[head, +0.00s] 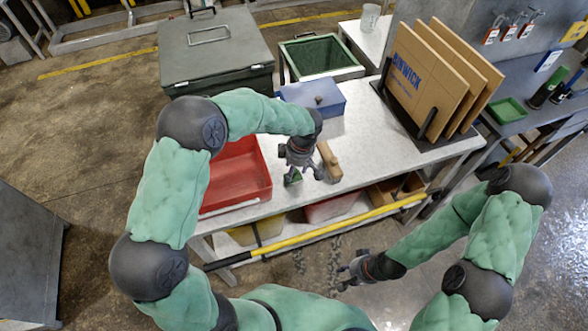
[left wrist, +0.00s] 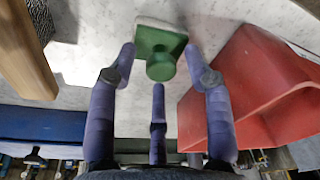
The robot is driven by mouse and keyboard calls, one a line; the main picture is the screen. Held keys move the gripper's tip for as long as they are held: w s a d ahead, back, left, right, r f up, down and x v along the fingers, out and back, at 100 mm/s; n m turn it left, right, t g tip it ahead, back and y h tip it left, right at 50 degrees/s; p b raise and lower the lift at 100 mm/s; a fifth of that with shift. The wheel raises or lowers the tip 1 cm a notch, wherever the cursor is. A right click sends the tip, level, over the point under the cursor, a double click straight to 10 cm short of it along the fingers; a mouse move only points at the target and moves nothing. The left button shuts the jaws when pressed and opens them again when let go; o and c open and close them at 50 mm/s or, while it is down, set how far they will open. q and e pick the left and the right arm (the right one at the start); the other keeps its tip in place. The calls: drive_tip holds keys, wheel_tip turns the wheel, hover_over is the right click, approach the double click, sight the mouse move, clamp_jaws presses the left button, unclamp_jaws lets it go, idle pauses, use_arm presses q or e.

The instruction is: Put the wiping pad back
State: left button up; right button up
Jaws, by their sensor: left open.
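The wiping pad is a green block with a round green knob and a pale underside. In the left wrist view the wiping pad (left wrist: 160,42) lies on the light worktop, just beyond my open fingers. In the head view only a small green part of the pad (head: 293,178) shows beneath my left gripper (head: 304,170). My left gripper also shows in the left wrist view (left wrist: 160,72), its fingers spread and empty, with the knob in line between the two outer fingertips. My right gripper (head: 345,274) is empty, its fingers apart, over the floor in front of the bench.
A red tray (head: 240,178) stands close to the pad. A wooden-handled brush (head: 328,160) lies on its other side. A blue box (head: 314,97) is behind, and cardboard sheets (head: 430,75) stand in a rack.

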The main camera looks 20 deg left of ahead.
sight(299, 178)
use_arm(q)
wheel_tip(299, 178, up, 11)
drive_tip(key=d+p, duration=0.1)
drive_tip(key=shift+s+d, duration=0.15)
drive_tip(key=shift+d, duration=0.2)
drive_tip(key=shift+f, duration=0.1)
